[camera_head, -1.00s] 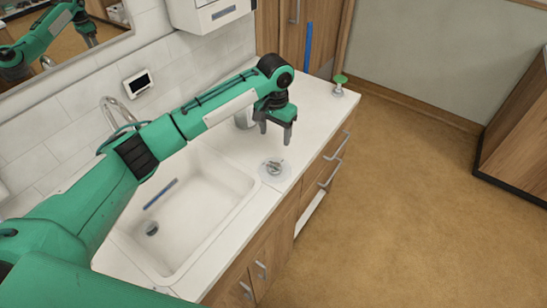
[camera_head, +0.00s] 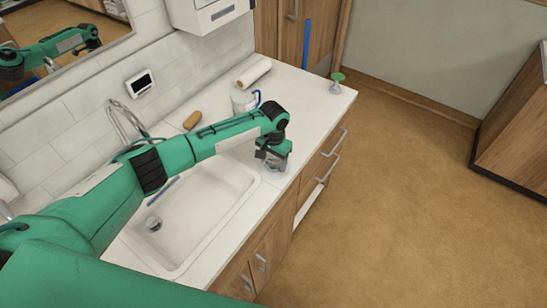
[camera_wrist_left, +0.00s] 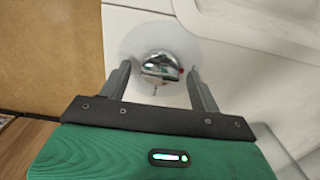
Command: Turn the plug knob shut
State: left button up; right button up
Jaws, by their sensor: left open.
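The plug knob (camera_wrist_left: 161,66) is a shiny chrome knob with a small red mark at its side, on a pale round plate (camera_wrist_left: 134,40) on the counter. In the left wrist view it sits between the two fingers of my open left gripper (camera_wrist_left: 160,80), with gaps on both sides. In the head view my left gripper (camera_head: 271,163) is low over the counter beside the sink and hides most of the knob. The sink (camera_head: 205,215) has a drain (camera_head: 153,223) at its bottom. My right gripper is not in view.
A blue strip (camera_head: 163,191) lies in the sink. A curved tap (camera_head: 127,120) stands behind the sink.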

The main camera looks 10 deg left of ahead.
pick_arm(q)
jog(key=shift+c, duration=0.4)
jog(key=c, duration=0.9)
